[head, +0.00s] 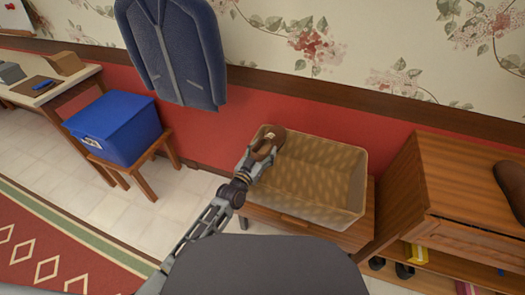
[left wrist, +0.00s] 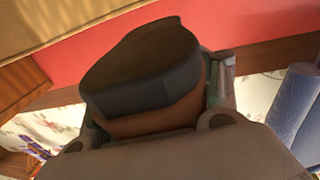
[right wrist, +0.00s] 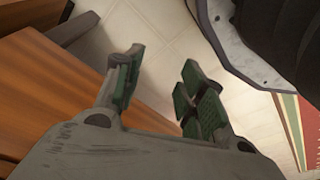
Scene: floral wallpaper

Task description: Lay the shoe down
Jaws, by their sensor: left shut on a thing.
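A brown shoe (head: 268,145) is in my left gripper (head: 262,158), at the upper left part of the wicker basket (head: 340,210). In the left wrist view the shoe (left wrist: 145,75) fills the middle, its dark sole facing the camera and its brown side below. The fingers are shut on it and partly hidden behind it. I cannot tell whether the shoe touches the basket's rim. My right gripper (right wrist: 160,88) is open and empty in the right wrist view, over the tiled floor. It is not in the head view.
The basket looks empty inside and stands on a low wooden table (head: 270,222). A wooden cabinet (head: 465,180) at the right bears another brown item (head: 511,188), cut by the frame edge. A blue box (head: 115,130) sits on a stool at the left. A blue jacket (head: 175,55) hangs behind.

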